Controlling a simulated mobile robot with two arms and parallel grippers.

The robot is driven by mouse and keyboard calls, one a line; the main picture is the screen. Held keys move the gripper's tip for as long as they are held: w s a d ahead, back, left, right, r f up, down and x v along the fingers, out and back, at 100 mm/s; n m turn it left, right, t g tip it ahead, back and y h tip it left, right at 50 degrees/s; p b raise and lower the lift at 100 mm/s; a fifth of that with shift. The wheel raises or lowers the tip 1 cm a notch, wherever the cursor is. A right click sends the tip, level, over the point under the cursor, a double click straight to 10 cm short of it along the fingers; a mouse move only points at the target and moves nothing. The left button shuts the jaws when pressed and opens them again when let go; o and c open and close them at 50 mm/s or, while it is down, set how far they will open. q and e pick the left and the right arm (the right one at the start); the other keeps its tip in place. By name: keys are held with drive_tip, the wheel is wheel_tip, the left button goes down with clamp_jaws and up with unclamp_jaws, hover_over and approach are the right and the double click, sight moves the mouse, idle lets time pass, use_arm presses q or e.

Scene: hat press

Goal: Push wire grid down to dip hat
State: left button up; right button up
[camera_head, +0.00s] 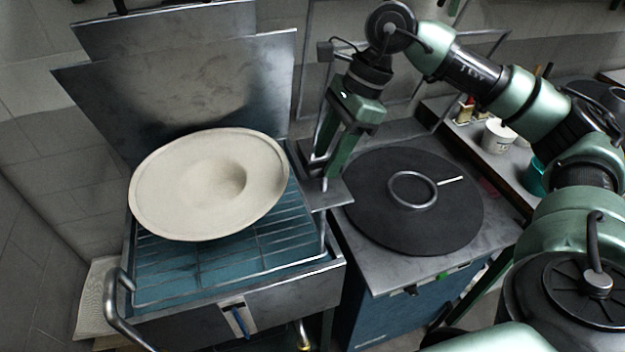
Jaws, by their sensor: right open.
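A cream wide-brimmed hat (179,190) lies tilted on the wire grid (225,262), with the dent of its crown showing. The grid lies over a basin of blue liquid (168,255) in a metal dipping station. A metal handle (113,308) stands at the station's front left. My right gripper (326,172) points down, open, at the right side of the station, just right of the hat and apart from it. It is close to the metal ledge there; whether it touches is unclear. My left gripper is not in view.
A metal splash panel (190,85) stands behind the basin. To the right, a black disc (380,225) with a metal ring (412,188) lies on a cabinet. A shelf with a white cup (498,136) and a teal container (537,178) is at far right.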

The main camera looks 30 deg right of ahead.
drive_tip(key=x, duration=0.2)
drive_tip(key=p+x, duration=0.1)
drive_tip(key=x, duration=0.2)
drive_tip(key=shift+s+a+f+p, duration=0.25)
drive_tip(key=shift+f+p, duration=0.05)
drive_tip(key=shift+a+f, duration=0.1)
drive_tip(key=shift+f, duration=0.2)
clamp_jaws()
idle(0.9)
